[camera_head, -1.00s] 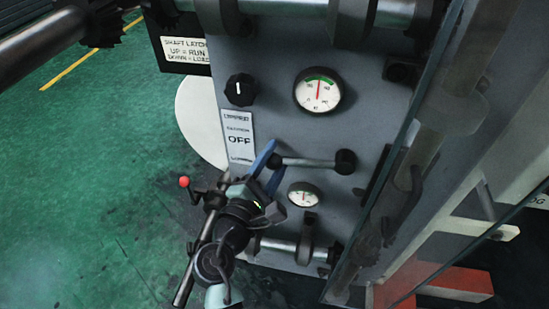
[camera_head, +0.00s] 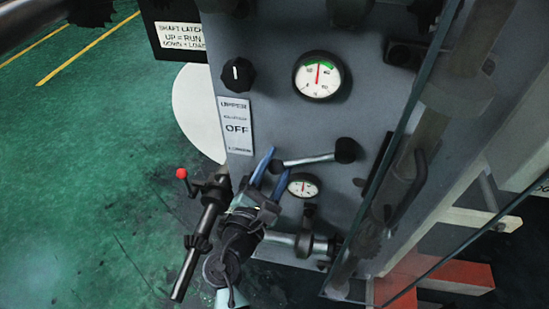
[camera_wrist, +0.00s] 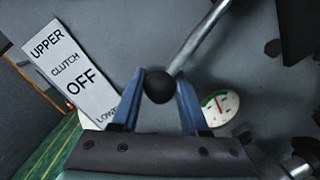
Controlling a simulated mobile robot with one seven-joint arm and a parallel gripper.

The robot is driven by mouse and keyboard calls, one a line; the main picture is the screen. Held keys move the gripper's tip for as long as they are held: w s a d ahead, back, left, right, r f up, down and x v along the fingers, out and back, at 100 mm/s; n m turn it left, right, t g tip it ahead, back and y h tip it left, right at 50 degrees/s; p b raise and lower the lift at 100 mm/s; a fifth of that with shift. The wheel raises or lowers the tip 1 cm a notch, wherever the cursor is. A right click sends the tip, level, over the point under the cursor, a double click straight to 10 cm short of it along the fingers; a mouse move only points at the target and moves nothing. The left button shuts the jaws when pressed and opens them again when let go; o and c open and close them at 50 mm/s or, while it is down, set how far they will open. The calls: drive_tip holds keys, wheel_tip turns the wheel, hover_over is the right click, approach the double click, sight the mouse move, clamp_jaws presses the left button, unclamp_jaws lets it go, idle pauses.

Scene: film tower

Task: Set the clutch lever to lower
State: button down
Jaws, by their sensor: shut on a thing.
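The clutch lever (camera_head: 308,159) is a metal rod on the grey panel, with a dark hub at its right end. It points left and slightly down. My gripper (camera_head: 274,161) has its blue fingers closed around the lever's free end. In the wrist view, a black ball knob (camera_wrist: 159,87) sits between the fingertips, with the rod running up and right. The clutch label (camera_head: 236,127) reads UPPER, OFF and LOWER from top to bottom. It also shows in the wrist view (camera_wrist: 69,73). The lever's free end is below the OFF line, near the height of LOWER.
A small gauge (camera_head: 303,185) lies just below the lever and a larger gauge (camera_head: 318,75) above it. A black rotary knob (camera_head: 237,74) is at upper left. A red-tipped lever (camera_head: 182,174) stands left of my gripper. A glass edge (camera_head: 404,135) runs down the right.

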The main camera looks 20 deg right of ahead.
drive_tip(key=shift+s+d+f+n+t+b, duration=0.15)
drive_tip(key=shift+d+f+n+b, duration=0.05)
drive_tip(key=shift+f+n, duration=0.4)
drive_tip(key=shift+s+d+f+n+t+b, duration=0.15)
drive_tip(key=shift+f+n+b, duration=0.05)
drive_tip(key=shift+f+n, duration=0.35)
drive_tip(key=shift+f, duration=0.1)
drive_tip(key=shift+c, duration=2.1)
unclamp_jaws()
drive_tip(key=shift+d, duration=0.1)
drive_tip(key=p+v, duration=0.1)
drive_tip(key=v, duration=1.2)
drive_tip(key=shift+p, duration=0.35)
